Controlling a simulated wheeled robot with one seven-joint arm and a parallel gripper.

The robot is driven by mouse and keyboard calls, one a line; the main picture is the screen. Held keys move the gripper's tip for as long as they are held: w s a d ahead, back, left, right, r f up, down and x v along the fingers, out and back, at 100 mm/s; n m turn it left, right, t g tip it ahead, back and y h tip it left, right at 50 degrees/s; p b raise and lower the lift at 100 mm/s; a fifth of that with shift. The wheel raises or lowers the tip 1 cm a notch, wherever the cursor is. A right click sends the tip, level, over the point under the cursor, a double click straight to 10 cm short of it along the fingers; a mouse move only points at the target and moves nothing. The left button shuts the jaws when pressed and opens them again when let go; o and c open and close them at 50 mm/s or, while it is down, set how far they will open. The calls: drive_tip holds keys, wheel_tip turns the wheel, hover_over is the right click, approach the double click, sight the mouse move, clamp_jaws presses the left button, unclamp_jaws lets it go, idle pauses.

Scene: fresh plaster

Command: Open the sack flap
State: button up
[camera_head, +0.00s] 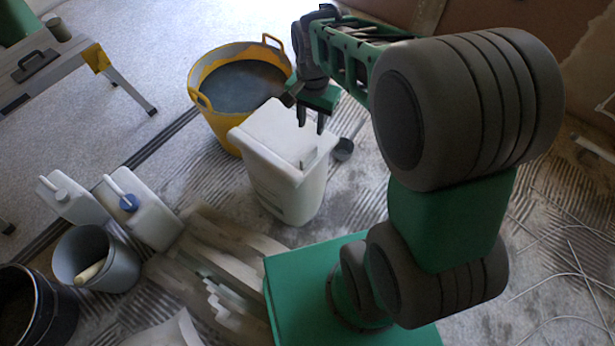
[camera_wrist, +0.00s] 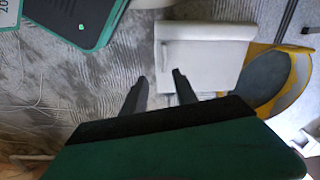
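The sack (camera_head: 283,184) is a white, upright, box-like bag standing on the floor near the middle of the head view. Its flap (camera_head: 275,128) is a pale panel that lies over the top and looks closed, with a small tab near the front right edge. In the wrist view the sack's flap (camera_wrist: 205,62) shows beyond the fingers, up and to the right. My gripper (camera_head: 311,121) is over the right part of the sack's top. Its two fingers (camera_wrist: 158,80) are apart with nothing between them. Whether the fingertips touch the flap cannot be told.
A yellow tub (camera_head: 199,118) with grey contents stands close behind the sack. White jugs (camera_head: 150,217) and a grey bucket (camera_head: 117,272) with a roller-like thing in it stand at left. A dark bucket (camera_head: 62,310) is at lower left, and a workbench (camera_head: 85,62) is at upper left.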

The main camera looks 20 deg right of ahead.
sight(309, 152)
drive_tip(key=f+b, duration=0.1)
drive_tip(key=f, duration=0.2)
drive_tip(key=w+f+m+b, duration=0.1)
drive_tip(key=f, duration=0.3)
drive_tip(key=w+f+m+b, duration=0.1)
drive_tip(key=f, duration=0.3)
drive_tip(key=shift+w+g+b, duration=0.25)
drive_tip(key=shift+g+b, duration=0.05)
drive_tip(key=shift+g, duration=0.1)
wheel_tip(309, 152, down, 7)
drive_tip(key=shift+f+b, duration=0.1)
drive_tip(key=shift+b, duration=1.05)
drive_tip(key=shift+c, duration=0.5)
clamp_jaws()
